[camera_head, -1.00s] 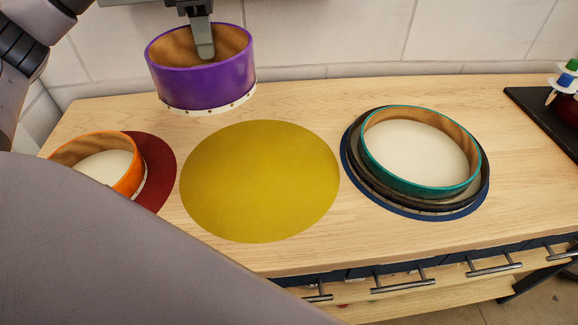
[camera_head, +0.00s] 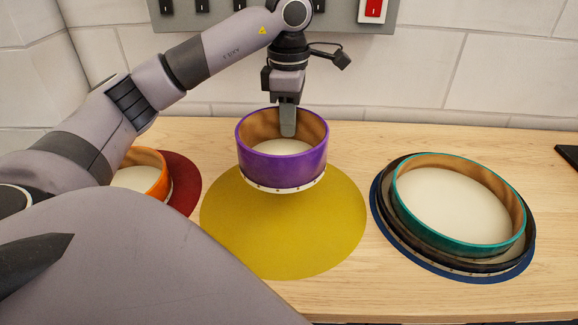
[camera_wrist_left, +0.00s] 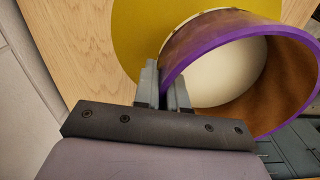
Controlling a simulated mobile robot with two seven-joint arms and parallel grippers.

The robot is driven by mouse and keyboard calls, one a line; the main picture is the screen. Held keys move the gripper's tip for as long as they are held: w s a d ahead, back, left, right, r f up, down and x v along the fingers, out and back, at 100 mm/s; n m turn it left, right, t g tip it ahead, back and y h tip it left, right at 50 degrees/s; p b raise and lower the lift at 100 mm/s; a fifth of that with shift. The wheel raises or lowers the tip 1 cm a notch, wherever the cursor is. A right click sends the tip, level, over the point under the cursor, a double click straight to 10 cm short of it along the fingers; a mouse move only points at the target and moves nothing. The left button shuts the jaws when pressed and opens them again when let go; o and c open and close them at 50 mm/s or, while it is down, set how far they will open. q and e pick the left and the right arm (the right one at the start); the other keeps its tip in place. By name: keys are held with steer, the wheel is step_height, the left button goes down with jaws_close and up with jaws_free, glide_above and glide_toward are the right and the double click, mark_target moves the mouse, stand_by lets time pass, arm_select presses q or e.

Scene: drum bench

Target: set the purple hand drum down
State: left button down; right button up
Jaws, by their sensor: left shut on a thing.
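The purple hand drum (camera_head: 283,165) has a purple shell, brown inside, and a white head at its lower end. My left gripper (camera_head: 288,128) is shut on its rim, with one finger showing inside the shell. The drum appears roughly level over the back part of the yellow round mat (camera_head: 285,240); whether it touches the mat I cannot tell for sure. In the left wrist view the fingers (camera_wrist_left: 163,90) pinch the wall of the purple drum (camera_wrist_left: 292,42), with the yellow mat (camera_wrist_left: 135,45) behind it. My right gripper is in neither view.
An orange drum (camera_head: 150,172) sits on a dark red mat (camera_head: 186,185) at left, partly hidden by my arm. A teal drum (camera_head: 455,245) sits within a black drum (camera_head: 388,225) on a blue mat (camera_head: 480,278) at right. The front of the yellow mat is clear.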

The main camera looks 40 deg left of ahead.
arm_select(q)
step_height(320, 180, down, 10)
steer(key=shift+f, duration=0.15)
stand_by(0.3)
steer(key=shift+f, duration=0.2)
steer(key=c, duration=1.2)
jaws_free()
steer(key=shift+r, duration=0.15)
step_height(320, 180, up, 12)
steer(key=shift+r, duration=0.1)
steer(key=shift+s, duration=0.1)
